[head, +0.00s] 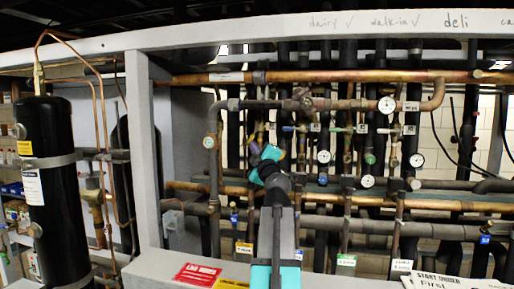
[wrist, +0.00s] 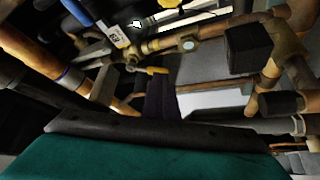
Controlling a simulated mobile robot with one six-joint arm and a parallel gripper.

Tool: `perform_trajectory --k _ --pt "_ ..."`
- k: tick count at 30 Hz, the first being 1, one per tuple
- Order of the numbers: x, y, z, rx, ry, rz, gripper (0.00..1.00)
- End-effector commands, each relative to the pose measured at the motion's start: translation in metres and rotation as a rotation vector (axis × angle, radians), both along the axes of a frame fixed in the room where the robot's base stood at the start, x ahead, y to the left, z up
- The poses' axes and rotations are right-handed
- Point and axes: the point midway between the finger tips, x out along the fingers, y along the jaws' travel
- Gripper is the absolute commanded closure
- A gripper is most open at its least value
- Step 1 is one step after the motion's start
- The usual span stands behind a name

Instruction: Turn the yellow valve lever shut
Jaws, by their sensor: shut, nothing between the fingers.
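The yellow valve lever (wrist: 152,70) shows small in the wrist view, at the far end of my fingers and beside a brass valve on a pipe. In the head view I cannot pick it out clearly among the pipes behind my arm. My gripper (head: 254,151) reaches into the pipework in the head view, left of the gauges. Its dark fingers (wrist: 161,92) point up the middle of the wrist view, shut with nothing between them. The fingertips appear close to the lever; whether they touch it I cannot tell.
Copper and dark pipes crowd around my gripper, with a long copper pipe (head: 330,76) above it. Several gauges, including one white gauge (head: 387,105), sit to the right. A red label (head: 198,273) lies on the front ledge.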

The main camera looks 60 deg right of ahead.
Motion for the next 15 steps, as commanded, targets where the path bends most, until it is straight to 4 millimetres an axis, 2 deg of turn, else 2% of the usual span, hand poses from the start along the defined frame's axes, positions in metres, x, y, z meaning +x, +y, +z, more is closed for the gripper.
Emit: perform_trajectory --k 6,15 --pt "0.013 -0.011 0.007 0.001 0.0 0.002 1.0" --pt "0.017 -0.014 0.006 0.0 -0.001 0.001 1.0"
